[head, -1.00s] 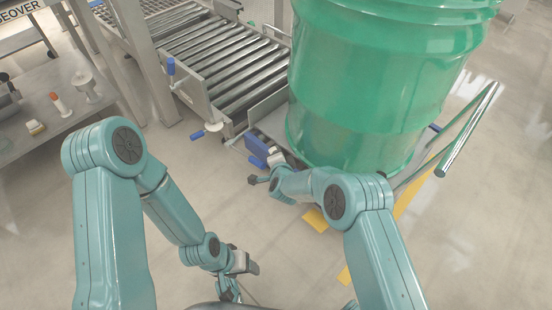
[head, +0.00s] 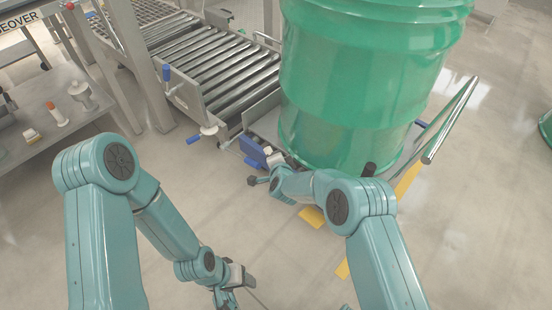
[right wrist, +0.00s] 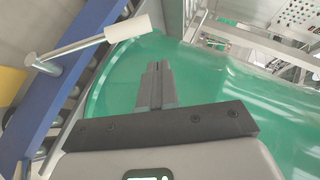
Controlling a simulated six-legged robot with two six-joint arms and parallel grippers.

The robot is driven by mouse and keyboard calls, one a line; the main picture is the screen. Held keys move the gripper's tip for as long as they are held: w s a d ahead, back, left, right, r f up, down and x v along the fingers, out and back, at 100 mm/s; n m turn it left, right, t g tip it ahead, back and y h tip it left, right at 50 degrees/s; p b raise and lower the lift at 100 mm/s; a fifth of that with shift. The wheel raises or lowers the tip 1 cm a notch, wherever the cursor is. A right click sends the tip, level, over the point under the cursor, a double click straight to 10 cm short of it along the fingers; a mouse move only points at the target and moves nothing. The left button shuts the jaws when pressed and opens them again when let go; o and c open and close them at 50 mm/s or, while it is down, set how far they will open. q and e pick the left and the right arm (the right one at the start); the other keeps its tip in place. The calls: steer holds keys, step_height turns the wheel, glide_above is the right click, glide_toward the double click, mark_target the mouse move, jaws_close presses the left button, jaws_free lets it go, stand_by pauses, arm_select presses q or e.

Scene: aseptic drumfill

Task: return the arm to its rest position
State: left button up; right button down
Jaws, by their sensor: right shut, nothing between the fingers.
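My right arm (head: 340,205) reaches in from the lower right of the head view and bends left in front of the large green drum (head: 365,80). Its gripper tip cannot be made out clearly there. In the right wrist view my right gripper (right wrist: 157,68) is shut and empty, with the green drum (right wrist: 230,85) filling much of the view behind it. I cannot tell whether the fingers touch the drum. My left arm (head: 165,225) hangs down at the left, and its gripper (head: 228,298) is low near the bottom edge, partly cut off.
A roller conveyor (head: 215,65) with a blue-handled crank (head: 195,139) lies left of the drum. A metal rail (head: 450,120) stands to its right. A steel bench (head: 85,115) with small items is at far left. A control panel (right wrist: 300,15) shows in the wrist view.

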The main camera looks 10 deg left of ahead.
steer(key=shift+f, duration=0.15)
steer(key=s+d+f+n+g, duration=0.2)
steer(key=s+d+f+g, duration=0.15)
steer(key=s+d, duration=0.4)
steer(key=s+d+f+n+g, duration=0.3)
steer(key=s+d+f, duration=0.2)
steer(key=s+d, duration=0.3)
steer(key=s+d+r+n+g, duration=0.1)
steer(key=s+d+n+g, duration=0.1)
steer(key=s, duration=0.9)
steer(key=s+d+n+g, duration=0.1)
steer(key=s+d+g, duration=0.15)
steer(key=s, duration=0.95)
step_height(320, 180, up, 32)
steer(key=s+a+n+y+p, duration=0.1)
steer(key=p, duration=3)
steer(key=shift+f+g, duration=0.2)
steer(key=shift+g, duration=0.2)
